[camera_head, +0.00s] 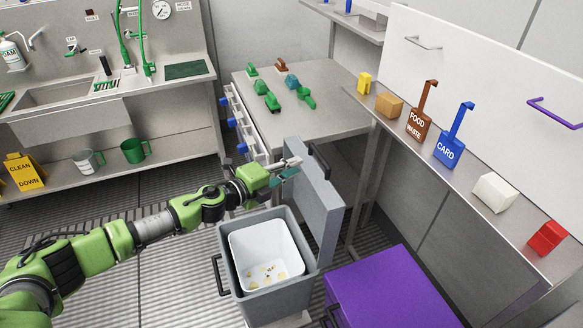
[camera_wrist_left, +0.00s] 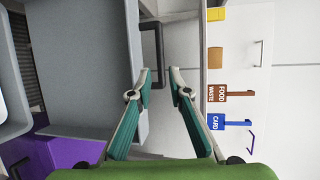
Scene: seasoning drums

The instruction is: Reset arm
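My left arm (camera_head: 155,228) reaches in from the left over the floor and the bin. My left gripper (camera_head: 294,164) is near the top of the raised lid (camera_head: 318,205) of a grey bin; I cannot tell whether it touches the lid. The lid's dark handle (camera_wrist_left: 152,45) shows just beyond the fingertips. The bin (camera_head: 278,300) is open, with a white inner tub (camera_head: 242,250) holding small yellowish bits. My right gripper is not in view.
A purple bin (camera_head: 395,290) stands right of the grey one. A steel table (camera_head: 325,115) with several green pieces is behind. A wall shelf (camera_head: 470,185) on the right holds brown FOOD WASTE (camera_head: 417,124) and blue CARD (camera_head: 449,148) signs. Floor at left is partly clear.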

